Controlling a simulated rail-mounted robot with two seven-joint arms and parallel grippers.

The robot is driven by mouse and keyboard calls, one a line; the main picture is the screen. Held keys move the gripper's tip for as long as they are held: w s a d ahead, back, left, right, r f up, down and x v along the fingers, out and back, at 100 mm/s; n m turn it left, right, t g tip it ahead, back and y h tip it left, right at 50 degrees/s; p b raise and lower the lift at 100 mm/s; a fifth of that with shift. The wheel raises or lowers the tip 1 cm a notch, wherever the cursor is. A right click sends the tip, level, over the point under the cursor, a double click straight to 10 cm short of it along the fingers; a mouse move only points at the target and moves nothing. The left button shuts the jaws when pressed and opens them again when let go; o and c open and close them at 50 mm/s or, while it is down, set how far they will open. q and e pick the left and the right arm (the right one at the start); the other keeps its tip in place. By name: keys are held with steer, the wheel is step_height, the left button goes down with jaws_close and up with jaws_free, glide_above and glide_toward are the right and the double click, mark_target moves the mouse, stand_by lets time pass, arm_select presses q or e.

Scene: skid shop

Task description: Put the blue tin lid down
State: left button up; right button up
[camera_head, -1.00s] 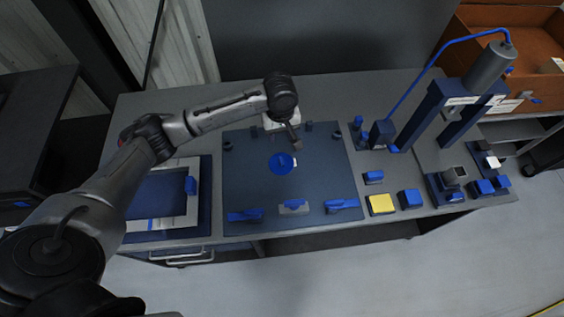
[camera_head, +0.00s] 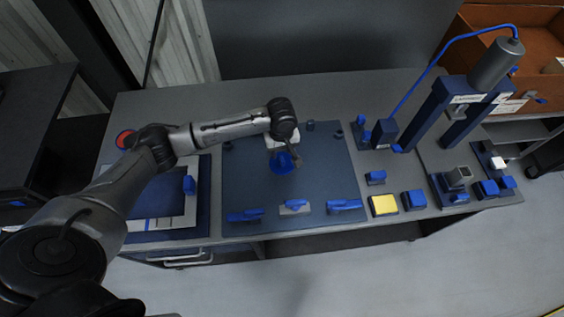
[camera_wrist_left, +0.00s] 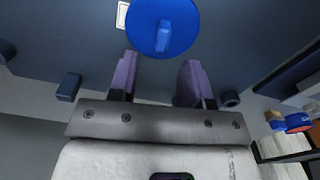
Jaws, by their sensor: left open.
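The blue tin lid (camera_head: 280,167) is a round disc lying on the dark blue mat (camera_head: 325,170), its upper part hidden by my arm in the head view. The left wrist view shows the lid (camera_wrist_left: 180,38) with a raised blue grip across its middle. My left gripper (camera_head: 295,160) hangs over the lid's right side in the head view. In the left wrist view its two fingers (camera_wrist_left: 156,70) are spread apart with nothing between them, and the lid lies just beyond the tips. My right gripper is not in view.
Several blue clamp-like pieces (camera_head: 345,204) line the mat's front edge. A yellow block (camera_head: 383,205) and blue blocks (camera_head: 413,199) stand to the right, before a blue press frame (camera_head: 427,110). A framed blue tray (camera_head: 150,200) lies left. A white card (camera_wrist_left: 122,14) lies beside the lid.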

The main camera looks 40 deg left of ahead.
mark_target(281, 157)
arm_select(q)
step_height(281, 157, down, 4)
steer(key=shift+f+b, duration=0.1)
steer(key=shift+b, duration=0.35)
steer(key=shift+c, duration=0.3)
jaws_close()
